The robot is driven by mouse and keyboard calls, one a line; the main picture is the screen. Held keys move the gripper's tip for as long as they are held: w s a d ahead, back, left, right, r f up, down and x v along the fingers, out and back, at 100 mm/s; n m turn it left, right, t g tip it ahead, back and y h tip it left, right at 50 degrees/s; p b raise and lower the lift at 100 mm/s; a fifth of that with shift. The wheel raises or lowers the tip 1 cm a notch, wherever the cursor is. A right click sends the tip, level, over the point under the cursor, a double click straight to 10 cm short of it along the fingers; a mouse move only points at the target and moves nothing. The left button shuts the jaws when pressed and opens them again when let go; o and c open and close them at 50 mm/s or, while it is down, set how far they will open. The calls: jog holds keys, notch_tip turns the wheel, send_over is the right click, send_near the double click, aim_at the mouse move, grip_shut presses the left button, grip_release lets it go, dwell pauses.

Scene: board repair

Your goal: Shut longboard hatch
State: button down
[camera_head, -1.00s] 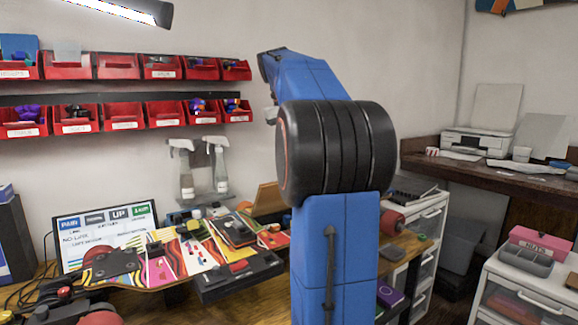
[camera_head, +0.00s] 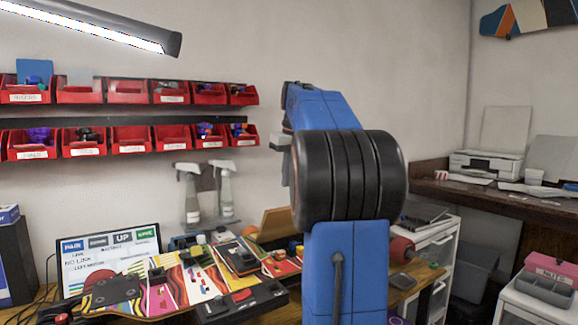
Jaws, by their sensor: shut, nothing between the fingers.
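The longboard (camera_head: 212,281) with bright striped graphics lies across the bench, its dark left end (camera_head: 112,290) toward the monitor. A dark, box-like part (camera_head: 237,258) sits on its middle; I cannot tell whether this is the hatch or how far it stands open. A tan panel (camera_head: 275,225) stands tilted behind the board, partly hidden by my arm. My arm rises in front of the board's right side. My gripper (camera_head: 283,150) shows only as a grey part behind my arm's black joint, above and apart from the board. Its fingertips are hidden.
A dark box with a red part (camera_head: 240,300) lies at the front. Two spray bottles (camera_head: 222,190) stand behind the board, below red bins (camera_head: 130,140) on the wall. A monitor (camera_head: 108,258) is at left. A white drawer cart (camera_head: 540,300) stands at right.

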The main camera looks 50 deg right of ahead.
jog(key=s+f, duration=0.3)
jog(key=shift+a+f, duration=0.25)
jog(key=shift+f, duration=0.1)
jog(key=shift+s, duration=0.1)
